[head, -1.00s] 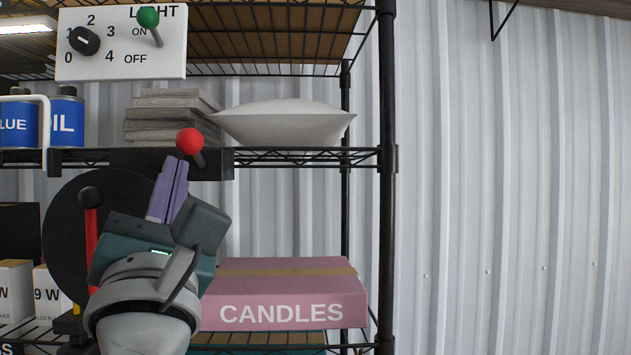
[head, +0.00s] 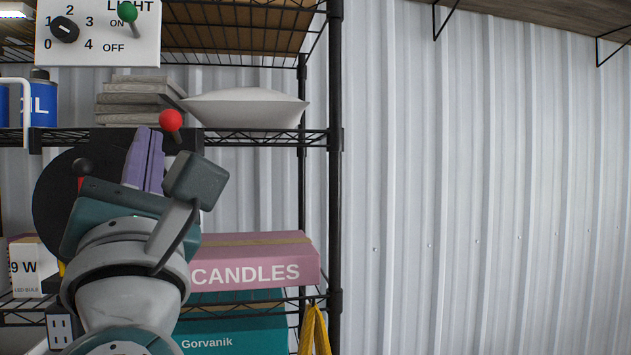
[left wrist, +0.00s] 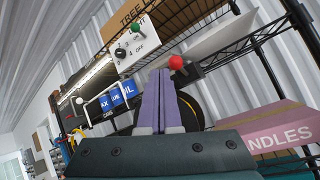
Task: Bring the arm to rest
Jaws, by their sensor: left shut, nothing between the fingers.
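My left gripper (head: 146,160) is raised in front of the shelf rack, with its purple fingers pressed together and nothing between them. It also shows in the left wrist view (left wrist: 158,100), fingers pointing up toward the shelf. A lever with a red ball (head: 171,121) stands just right of and above the fingertips in the head view; whether they touch it cannot be told. Behind the gripper is a dark round disc (head: 55,205), partly hidden by my arm. My right gripper is in neither view.
A black wire rack (head: 335,200) holds a pink CANDLES box (head: 258,259), a teal box (head: 240,325), a white cushion (head: 245,108) and grey stacked slabs (head: 130,100). A white panel (head: 98,45) has a dial and a green-knobbed lever. Bare corrugated wall (head: 480,200) fills the right.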

